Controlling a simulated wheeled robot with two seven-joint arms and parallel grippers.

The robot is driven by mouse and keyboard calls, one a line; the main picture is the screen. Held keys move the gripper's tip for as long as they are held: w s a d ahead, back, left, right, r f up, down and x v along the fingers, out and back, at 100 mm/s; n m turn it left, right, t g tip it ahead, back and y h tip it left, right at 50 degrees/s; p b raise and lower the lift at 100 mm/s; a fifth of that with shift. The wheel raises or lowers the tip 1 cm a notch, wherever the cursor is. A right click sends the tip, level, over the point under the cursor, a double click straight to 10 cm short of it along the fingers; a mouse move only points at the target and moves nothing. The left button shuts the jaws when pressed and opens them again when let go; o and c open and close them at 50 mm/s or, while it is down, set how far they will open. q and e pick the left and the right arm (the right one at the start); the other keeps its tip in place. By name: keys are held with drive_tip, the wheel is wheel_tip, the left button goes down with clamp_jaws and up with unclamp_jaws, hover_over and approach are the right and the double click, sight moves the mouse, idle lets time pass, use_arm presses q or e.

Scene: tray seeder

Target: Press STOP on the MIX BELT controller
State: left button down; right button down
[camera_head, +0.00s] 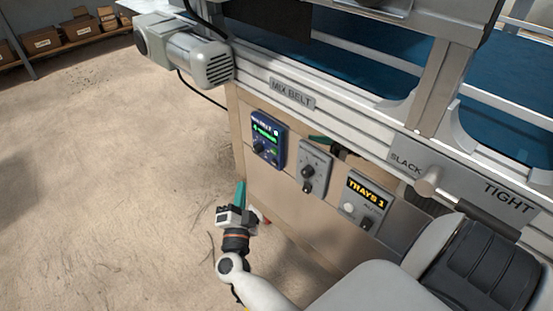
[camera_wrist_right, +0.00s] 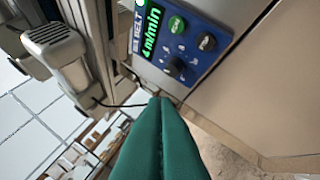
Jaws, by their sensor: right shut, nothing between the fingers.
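The MIX BELT controller (camera_head: 265,139) is a blue box with a lit green display and a black knob, on the beige panel below the MIX BELT plate (camera_head: 293,94). In the right wrist view the controller (camera_wrist_right: 165,62) shows turned sideways, with a green button (camera_wrist_right: 177,25), a dark button (camera_wrist_right: 207,42) and a black knob (camera_wrist_right: 175,67). I cannot read which button is STOP. My right gripper (camera_head: 240,192) is shut and empty, below and left of the controller. Its green fingers (camera_wrist_right: 160,102) are pressed together, apart from the controller face. My left gripper is not in view.
A grey switch box (camera_head: 314,168) and a TRAYS counter (camera_head: 364,200) sit right of the controller. A motor (camera_head: 190,52) juts out above left. A SLACK/TIGHT lever (camera_head: 428,182) is further right. The floor at left is clear; boxes (camera_head: 41,40) stand on a far shelf.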

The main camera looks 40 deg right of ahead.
sight(274, 163)
drive_tip(key=d, duration=0.8)
drive_tip(key=shift+w+d, duration=0.35)
drive_tip(key=shift+d, duration=0.05)
drive_tip(key=shift+d, duration=0.15)
idle(1.8)
drive_tip(key=shift+d, duration=0.25)
drive_tip(key=shift+d, duration=0.4)
idle(0.7)
drive_tip(key=shift+a+p, duration=0.4)
drive_tip(key=shift+a, duration=0.4)
